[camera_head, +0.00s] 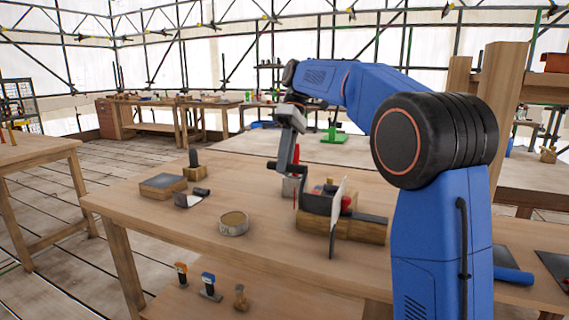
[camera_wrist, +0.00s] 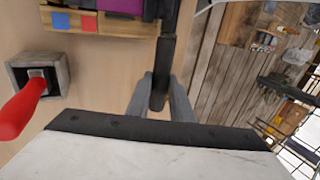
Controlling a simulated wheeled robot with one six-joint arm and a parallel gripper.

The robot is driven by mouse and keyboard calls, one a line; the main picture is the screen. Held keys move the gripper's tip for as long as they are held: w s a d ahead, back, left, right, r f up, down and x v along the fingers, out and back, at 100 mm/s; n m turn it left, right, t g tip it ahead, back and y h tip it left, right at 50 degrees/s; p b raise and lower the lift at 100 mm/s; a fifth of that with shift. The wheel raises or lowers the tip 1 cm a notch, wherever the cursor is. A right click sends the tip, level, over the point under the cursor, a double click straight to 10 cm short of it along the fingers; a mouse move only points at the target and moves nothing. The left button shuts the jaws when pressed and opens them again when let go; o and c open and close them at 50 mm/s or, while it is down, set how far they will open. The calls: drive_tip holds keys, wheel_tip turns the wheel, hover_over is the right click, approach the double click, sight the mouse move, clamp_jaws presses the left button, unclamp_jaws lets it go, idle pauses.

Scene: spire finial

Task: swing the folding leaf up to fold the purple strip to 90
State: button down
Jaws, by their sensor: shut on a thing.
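In the wrist view my gripper (camera_wrist: 160,92) has its two grey fingers closed around a slim black bar (camera_wrist: 168,50), which looks like the handle of the folding leaf. The bar runs up beside the wooden bending base. The purple strip (camera_wrist: 122,6) shows only in part at the top edge, lying flat on or near that base. In the head view my gripper (camera_head: 288,168) is at the left end of the folding device (camera_head: 318,203), above the bench. The leaf's angle is hard to tell, and the strip is not clear there.
A red handle (camera_wrist: 22,106) stands in a square grey block left of my fingers. The bench (camera_head: 160,222) also holds a round tin (camera_head: 234,225), a dark-topped block (camera_head: 163,187) and a small dark tool (camera_head: 188,200). A pale upright panel (camera_head: 338,203) stands at the device's front.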

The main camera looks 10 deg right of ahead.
drive_tip(key=c, duration=1.6)
unclamp_jaws()
